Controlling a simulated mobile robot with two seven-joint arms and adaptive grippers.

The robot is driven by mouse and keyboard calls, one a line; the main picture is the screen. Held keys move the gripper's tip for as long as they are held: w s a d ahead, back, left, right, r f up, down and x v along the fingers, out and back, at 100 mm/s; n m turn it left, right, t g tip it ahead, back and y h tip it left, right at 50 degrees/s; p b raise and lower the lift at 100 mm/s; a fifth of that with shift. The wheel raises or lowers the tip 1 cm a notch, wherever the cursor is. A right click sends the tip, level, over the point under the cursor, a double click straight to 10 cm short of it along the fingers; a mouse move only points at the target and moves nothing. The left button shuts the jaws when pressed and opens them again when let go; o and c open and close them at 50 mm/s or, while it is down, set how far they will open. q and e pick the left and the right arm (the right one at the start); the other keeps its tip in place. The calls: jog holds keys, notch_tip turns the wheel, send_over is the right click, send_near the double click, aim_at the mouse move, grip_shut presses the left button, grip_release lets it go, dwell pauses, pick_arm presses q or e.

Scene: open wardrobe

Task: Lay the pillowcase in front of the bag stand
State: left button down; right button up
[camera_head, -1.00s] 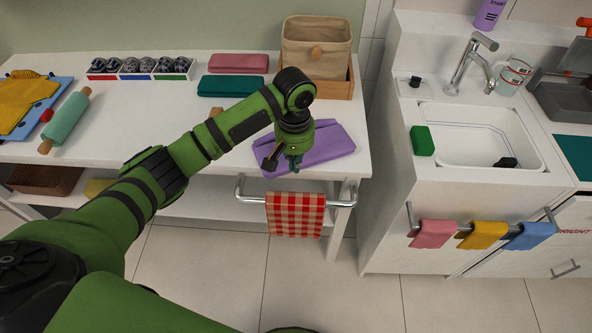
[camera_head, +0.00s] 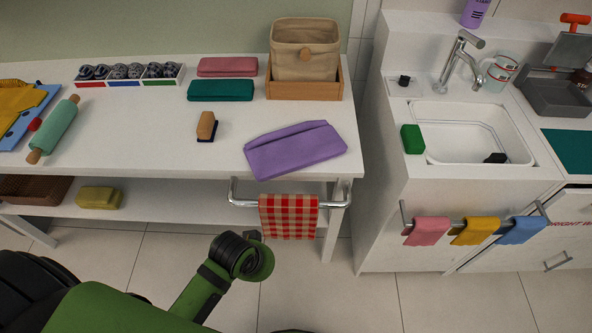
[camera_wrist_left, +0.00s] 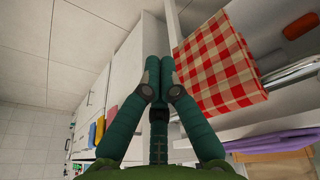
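A folded purple cloth (camera_head: 295,150), which looks like the pillowcase, lies flat at the front right of the white table. It also shows in the left wrist view (camera_wrist_left: 285,143). Behind it, with a strip of bare tabletop between, a beige fabric bag (camera_head: 310,52) sits in a wooden tray-like holder (camera_head: 305,91), apparently the bag stand. My left arm is low in front of the table, its hand mostly hidden in the head view. In the left wrist view my left gripper (camera_wrist_left: 159,62) has its fingers together and empty, near the checked towel. My right gripper is out of view.
A red checked towel (camera_head: 289,217) hangs on the rail (camera_head: 245,201) at the table's front. Folded pink (camera_head: 227,67) and teal (camera_head: 220,90) cloths lie left of the bag. A brush (camera_head: 206,126) lies mid-table. The sink counter (camera_head: 397,140) stands right.

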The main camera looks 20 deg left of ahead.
pick_arm(q)
jog(key=s+a+f, duration=0.2)
jog(key=s+f, duration=0.2)
jog(key=f, duration=0.4)
jog(key=s+a+f+m+y, duration=0.1)
jog(key=s+a+f, duration=0.15)
jog(key=f, duration=0.45)
jog(key=s+a+f, duration=0.1)
jog(key=s+f, duration=0.4)
jog(key=f, duration=0.3)
jog(key=m+t+h+b, duration=0.7)
jog(key=m+t+b, duration=0.45)
jog(key=m, duration=0.85)
send_near(296, 171)
jog(key=s+d+r+t+p, duration=0.2)
jog(key=s+d, duration=0.1)
jog(key=s, duration=0.2)
jog(key=x, duration=0.5)
jog(key=p+x, duration=0.1)
jog(key=x, duration=0.2)
jog(key=shift+w+f, duration=0.15)
jog(key=shift+f, duration=0.15)
jog(key=w, duration=0.3)
jog(key=shift+w+a+f, duration=0.1)
jog(key=shift+w+a, duration=0.1)
jog(key=shift+a, duration=0.15)
jog(key=shift+w+a, duration=0.25)
jog(key=shift+w, duration=0.15)
